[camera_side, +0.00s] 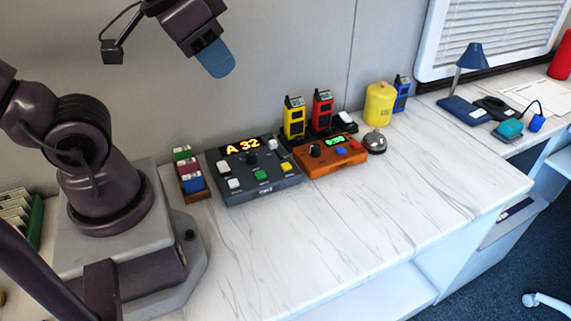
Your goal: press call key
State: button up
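A dark grey console (247,195) sits on the marble-patterned counter with a lit display (242,147) reading "A 32". It has a black knob, white keys (234,183) at the left, a green key (261,175) and a yellow key (287,167). Any wording on the keys is too small to read, so I cannot tell which one is the call key. My gripper (215,58) is high above and behind the console, apart from everything. Its blue tip shows as one piece, so I cannot tell whether it is open or shut.
An orange box (328,163) with a green display stands right of the console, beside a silver bell (374,141). Yellow and red handsets (322,110) stand behind it. A card rack (190,180) is close at the console's left. The counter in front is clear.

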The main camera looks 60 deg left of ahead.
grip_shut()
dwell(0.7)
dwell(0.7)
jog(key=w+a+f+n+g+y, duration=0.2)
jog(key=w+a+f, duration=0.1)
jog(key=a+f, duration=0.5)
jog(key=w+a+f+n+g+y, duration=0.1)
jog(key=w+a+f+n, duration=0.15)
jog(key=a+f, duration=0.55)
jog(key=w+f+t+h, duration=0.2)
jog(key=w+f+t, duration=0.1)
jog(key=w+f, duration=0.25)
jog(key=w+d+r+t+h, duration=0.2)
jog(key=w+d+t+h, duration=0.1)
jog(key=w+d+h, duration=0.1)
jog(key=shift+w+d+n, duration=0.15)
jog(key=shift+d+n, duration=0.3)
jog(key=shift+d, duration=0.3)
